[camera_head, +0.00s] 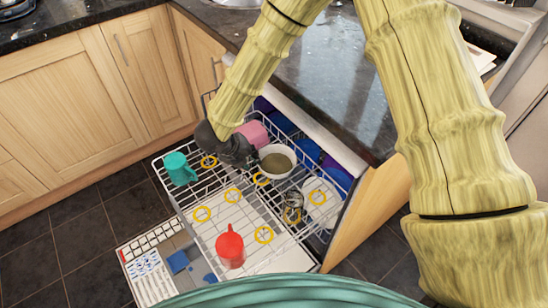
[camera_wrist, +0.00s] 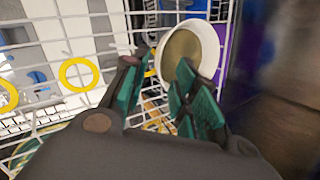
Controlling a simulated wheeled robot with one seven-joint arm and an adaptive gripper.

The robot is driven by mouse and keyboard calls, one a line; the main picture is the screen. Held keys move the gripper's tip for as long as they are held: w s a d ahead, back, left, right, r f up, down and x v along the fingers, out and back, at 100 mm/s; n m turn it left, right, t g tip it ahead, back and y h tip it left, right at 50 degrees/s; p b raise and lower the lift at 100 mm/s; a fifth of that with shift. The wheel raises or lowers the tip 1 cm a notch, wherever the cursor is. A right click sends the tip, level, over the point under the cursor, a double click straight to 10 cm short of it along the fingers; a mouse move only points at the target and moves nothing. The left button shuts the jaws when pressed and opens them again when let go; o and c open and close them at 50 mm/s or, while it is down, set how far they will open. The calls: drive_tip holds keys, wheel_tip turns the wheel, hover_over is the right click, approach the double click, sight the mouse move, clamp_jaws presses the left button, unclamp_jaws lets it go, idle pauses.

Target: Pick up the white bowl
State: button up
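The white bowl (camera_head: 277,161), with an olive-brown inside, sits on the pulled-out wire dishwasher rack (camera_head: 187,200), near its back right. My gripper (camera_head: 246,158) is just left of the bowl in the head view, over the rack. In the wrist view the bowl (camera_wrist: 187,47) is ahead of the fingers, its lower edge partly hidden by the right finger. My gripper (camera_wrist: 163,64) has its teal-padded fingers apart, with no object held between them. I cannot tell whether a finger touches the bowl.
Several yellow rings (camera_head: 264,234) lie there. The dark granite counter (camera_head: 330,75) rises behind.

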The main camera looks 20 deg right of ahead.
sight(261, 166)
drive_tip(key=x, duration=0.4)
drive_tip(key=shift+w+d+f, duration=0.1)
drive_tip(key=shift+f, duration=0.3)
drive_tip(key=shift+d+f, duration=0.15)
drive_tip(key=shift+d, duration=0.15)
drive_tip(key=shift+x, duration=2.1)
drive_tip(key=shift+w, duration=0.1)
clamp_jaws()
